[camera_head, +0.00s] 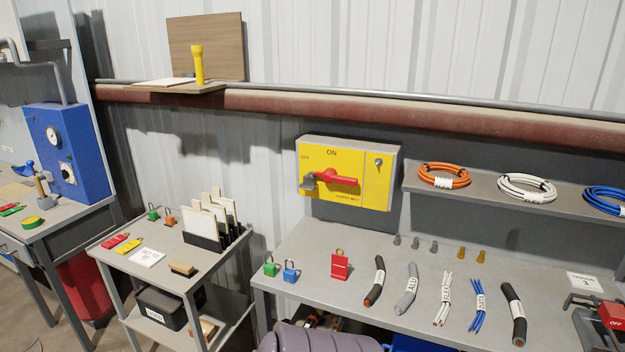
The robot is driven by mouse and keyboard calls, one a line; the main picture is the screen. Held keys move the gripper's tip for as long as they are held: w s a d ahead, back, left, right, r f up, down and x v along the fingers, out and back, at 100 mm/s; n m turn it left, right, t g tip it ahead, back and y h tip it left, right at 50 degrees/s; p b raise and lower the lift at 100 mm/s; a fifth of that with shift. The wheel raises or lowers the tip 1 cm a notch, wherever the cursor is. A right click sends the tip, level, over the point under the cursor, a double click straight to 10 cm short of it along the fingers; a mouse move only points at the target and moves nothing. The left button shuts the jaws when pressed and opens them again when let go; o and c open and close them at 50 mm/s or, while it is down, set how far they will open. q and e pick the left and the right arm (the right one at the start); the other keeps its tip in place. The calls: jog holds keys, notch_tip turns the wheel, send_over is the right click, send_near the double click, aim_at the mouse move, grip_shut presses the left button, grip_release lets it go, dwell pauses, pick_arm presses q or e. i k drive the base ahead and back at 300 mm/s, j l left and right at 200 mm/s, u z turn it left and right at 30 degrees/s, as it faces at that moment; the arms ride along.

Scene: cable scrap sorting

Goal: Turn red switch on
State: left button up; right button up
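A red rotary switch handle (338,178) sits on the front of a yellow and grey switch box (375,184) on the wall, above the back of the right workbench. The handle lies roughly horizontal. The word ON is printed above it; smaller text at the upper left is hard to read. A grey metal piece (308,182) is at the handle's left end; I cannot tell if it is a padlock or part of the switch. Neither of my grippers is in view.
A red block marked OFF (612,315) is at the lower right. A shelf with cable coils (444,176) is right of the box. A smaller cart (205,257) stands left.

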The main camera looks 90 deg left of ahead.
aim_at(329, 174)
jog(key=u, duration=2.45)
